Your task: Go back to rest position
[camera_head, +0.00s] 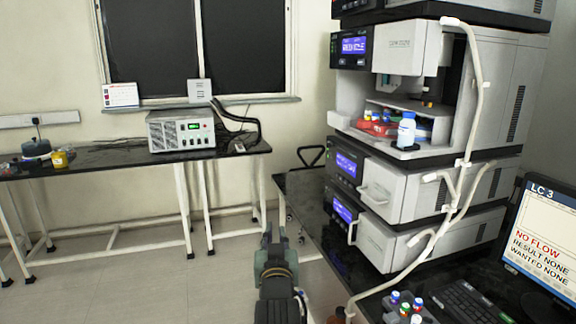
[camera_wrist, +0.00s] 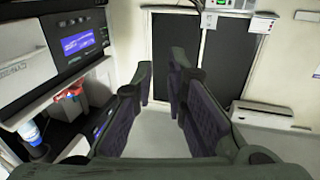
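My gripper (camera_head: 273,236) shows at the bottom centre of the head view, in front of the lab bench and left of the instrument stack. In the wrist view my gripper (camera_wrist: 160,78) has its two dark fingers apart, with a clear gap and nothing between them. The instrument stack (camera_head: 390,200) stands at the right of the head view. A white bottle with a blue cap (camera_head: 406,132) stands in its open bay, beside a red tray (camera_head: 376,128) with small vials. The bottle also shows at the left of the wrist view (camera_wrist: 30,134).
A rack of coloured-cap vials (camera_head: 406,308), a keyboard (camera_head: 470,303) and a monitor (camera_head: 543,240) reading "NO FLOW" are at the lower right. Pale tubing (camera_head: 477,90) hangs down the stack. A power unit (camera_head: 181,130) sits on the back bench. The floor at left is clear.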

